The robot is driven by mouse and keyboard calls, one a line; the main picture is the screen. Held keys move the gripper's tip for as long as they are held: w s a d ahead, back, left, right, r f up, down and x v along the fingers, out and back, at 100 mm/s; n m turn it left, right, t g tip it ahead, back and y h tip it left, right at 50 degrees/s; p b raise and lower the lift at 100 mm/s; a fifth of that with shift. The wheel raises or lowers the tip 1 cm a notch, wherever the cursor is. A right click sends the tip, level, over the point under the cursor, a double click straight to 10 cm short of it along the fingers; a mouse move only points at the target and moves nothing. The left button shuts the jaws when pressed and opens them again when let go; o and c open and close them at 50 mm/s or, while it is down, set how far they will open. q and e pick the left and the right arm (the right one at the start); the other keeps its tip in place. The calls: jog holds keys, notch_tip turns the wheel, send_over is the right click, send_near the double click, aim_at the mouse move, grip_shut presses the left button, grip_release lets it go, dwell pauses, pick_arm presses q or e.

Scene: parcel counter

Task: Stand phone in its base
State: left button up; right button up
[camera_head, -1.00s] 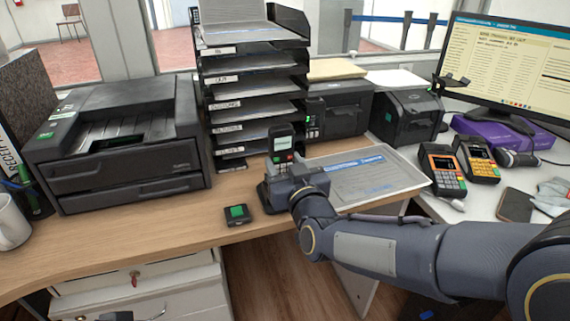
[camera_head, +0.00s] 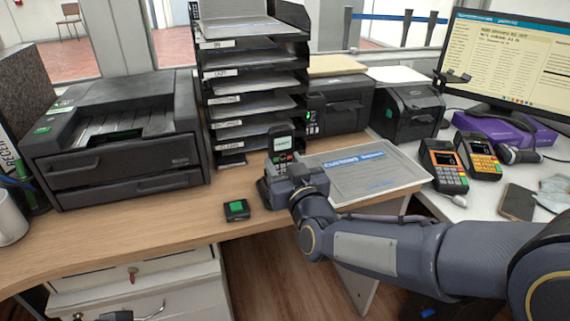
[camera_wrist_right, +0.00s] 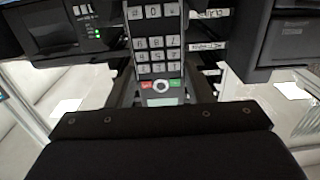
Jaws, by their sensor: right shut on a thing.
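The phone (camera_head: 281,146) is a dark handset with a small pale screen. It stands nearly upright in front of the letter trays. My right gripper (camera_head: 276,184) is shut on its lower part, low over the wooden counter. In the right wrist view the phone (camera_wrist_right: 157,45) shows its keypad upside down, with its lower screen edge near the gripper body. The gripper hides the phone's foot, and I cannot tell a base there from the dark fingers. A grey piece at the bottom left edge may be my left gripper (camera_head: 115,316); its jaws cannot be made out.
A small black device with a green top (camera_head: 236,210) lies left of the gripper. A clear-edged form board (camera_head: 365,172) lies to the right. The tray stack (camera_head: 253,100) and a black printer (camera_head: 120,160) stand behind.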

jog(key=o, duration=1.3)
jog(key=shift+f, duration=0.1)
jog(key=shift+c, duration=0.2)
jog(key=p+v, duration=0.1)
jog(key=v, duration=0.6)
jog(key=shift+s+p, duration=0.35)
jog(key=shift+s, duration=0.05)
jog(key=shift+d, duration=0.15)
